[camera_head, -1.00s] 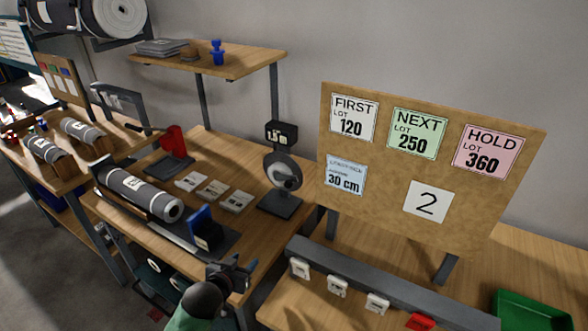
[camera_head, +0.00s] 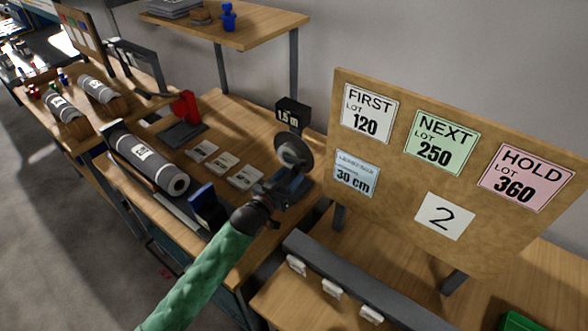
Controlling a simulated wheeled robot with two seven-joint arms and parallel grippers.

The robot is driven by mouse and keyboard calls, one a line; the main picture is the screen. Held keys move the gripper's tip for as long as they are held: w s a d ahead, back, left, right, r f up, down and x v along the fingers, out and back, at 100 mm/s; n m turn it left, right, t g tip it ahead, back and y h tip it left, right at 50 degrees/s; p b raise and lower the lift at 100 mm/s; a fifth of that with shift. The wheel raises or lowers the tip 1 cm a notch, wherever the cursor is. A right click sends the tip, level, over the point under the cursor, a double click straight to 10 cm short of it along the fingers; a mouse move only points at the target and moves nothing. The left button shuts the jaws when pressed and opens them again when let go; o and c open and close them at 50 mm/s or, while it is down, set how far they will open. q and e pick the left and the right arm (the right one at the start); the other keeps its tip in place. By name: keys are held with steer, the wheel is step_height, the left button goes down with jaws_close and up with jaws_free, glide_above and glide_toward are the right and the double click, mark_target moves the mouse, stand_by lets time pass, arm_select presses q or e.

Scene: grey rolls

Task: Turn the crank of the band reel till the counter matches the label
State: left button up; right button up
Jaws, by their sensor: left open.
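The band reel (camera_head: 294,149) is a dark grey disc on a stand near the right end of the wooden bench. Its black counter (camera_head: 292,115) sits above the disc and seems to read 1.5 m. My left gripper (camera_head: 288,187) is open just in front of and below the disc, hiding the reel's lower part and base. I cannot make out the crank or whether the gripper touches it. My right gripper is out of view. Several printed labels hang on the brown board, with a small blue 30 cm label (camera_head: 356,174) at its lower left.
A grey roll (camera_head: 147,160) lies on the bench (camera_head: 227,119) at the left. A red-handled device (camera_head: 186,108), a blue block (camera_head: 207,205) and white cards (camera_head: 223,164) are near it. The brown board (camera_head: 400,205) stands close to the right of the reel.

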arm_select(q)
steer(key=shift+p+x, duration=0.35)
steer(key=shift+x, duration=0.6)
steer(key=shift+w+d, duration=0.25)
steer(key=shift+w, duration=0.1)
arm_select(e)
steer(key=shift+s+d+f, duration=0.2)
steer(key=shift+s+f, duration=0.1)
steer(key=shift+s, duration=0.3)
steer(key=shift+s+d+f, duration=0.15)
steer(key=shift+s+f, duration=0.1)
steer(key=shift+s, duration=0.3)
arm_select(q)
jaws_close()
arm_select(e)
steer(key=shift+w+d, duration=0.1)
